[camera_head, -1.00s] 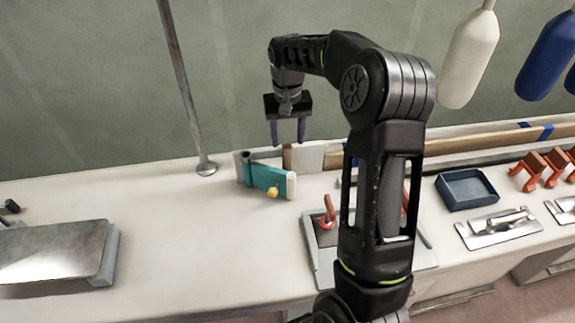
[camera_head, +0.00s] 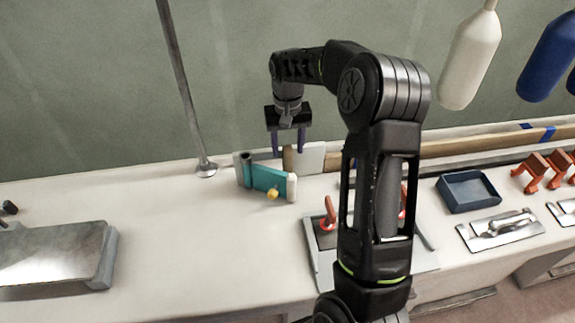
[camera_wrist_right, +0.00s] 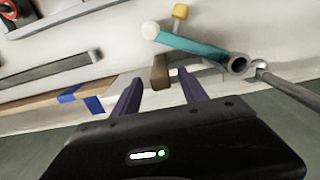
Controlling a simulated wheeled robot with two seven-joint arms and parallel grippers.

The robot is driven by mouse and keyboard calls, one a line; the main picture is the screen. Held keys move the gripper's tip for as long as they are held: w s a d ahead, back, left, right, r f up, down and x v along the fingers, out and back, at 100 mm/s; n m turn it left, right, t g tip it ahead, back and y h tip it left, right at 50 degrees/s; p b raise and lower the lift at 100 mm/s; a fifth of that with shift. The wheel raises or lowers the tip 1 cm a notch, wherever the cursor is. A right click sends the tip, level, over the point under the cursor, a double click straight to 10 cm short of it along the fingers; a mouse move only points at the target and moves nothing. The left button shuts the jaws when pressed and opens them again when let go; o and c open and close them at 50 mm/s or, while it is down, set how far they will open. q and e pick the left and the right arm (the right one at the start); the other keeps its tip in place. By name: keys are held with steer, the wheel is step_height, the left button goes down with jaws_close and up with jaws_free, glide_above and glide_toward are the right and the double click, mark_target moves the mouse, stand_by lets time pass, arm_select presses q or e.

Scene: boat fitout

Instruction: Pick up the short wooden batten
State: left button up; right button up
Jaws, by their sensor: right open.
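The short wooden batten is a small brown upright piece (camera_head: 289,160) at the back of the white counter, partly hidden behind the teal object and my fingers. In the right wrist view its brown end (camera_wrist_right: 160,72) shows between and beyond the two purple fingers. My right gripper (camera_head: 288,151) is open and points down over the batten's upper part, with a finger to each side. The fingers also show in the right wrist view (camera_wrist_right: 160,84), apart and with nothing clamped. My left gripper is not in view.
A teal fitting (camera_head: 265,178) with a yellow knob stands just in front of the batten. A pale panel (camera_head: 312,158) is beside it. A metal pole (camera_head: 184,90) rises at left. A long taped batten (camera_head: 470,145) and a blue tray (camera_head: 467,190) lie at right. The counter's left middle is clear.

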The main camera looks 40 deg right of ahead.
mark_target(287, 159)
steer(key=shift+f, duration=0.1)
step_height(287, 159, down, 5)
steer(key=shift+f+p, duration=0.1)
steer(key=shift+p, duration=0.5)
steer(key=shift+c, duration=0.4)
jaws_close()
steer(key=shift+a, duration=0.1)
